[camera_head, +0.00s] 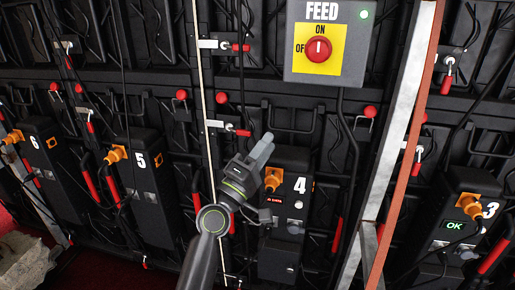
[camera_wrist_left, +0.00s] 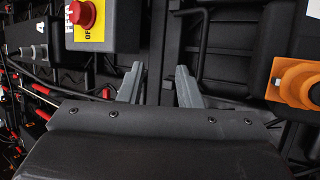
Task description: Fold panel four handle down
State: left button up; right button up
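Panel four's black unit (camera_head: 290,225) bears a white "4", a small red-lit display (camera_head: 274,199) and an orange plug (camera_head: 274,180). A dark bent handle bar (camera_head: 315,118) stands up above the unit in the head view; a similar dark bar shows in the left wrist view (camera_wrist_left: 202,38), just beyond the fingertips. My left gripper (camera_head: 265,146) is in front of the unit's upper left side. In the left wrist view its fingers (camera_wrist_left: 158,78) are apart with nothing between them. I cannot tell whether a finger touches the bar. My right gripper is not in view.
A grey FEED box (camera_head: 299,67) with a red knob (camera_head: 319,49) hangs above. A white and orange post (camera_head: 400,150) stands to the right. Units five (camera_head: 148,205), six (camera_head: 52,180) and three (camera_head: 460,215) flank this one. Cables hang between them.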

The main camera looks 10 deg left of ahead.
pick_arm(q)
jog(key=shift+s+a, duration=0.3)
jog(key=shift+s, duration=0.35)
jog(key=shift+s+a, duration=0.3)
jog(key=shift+s, duration=0.3)
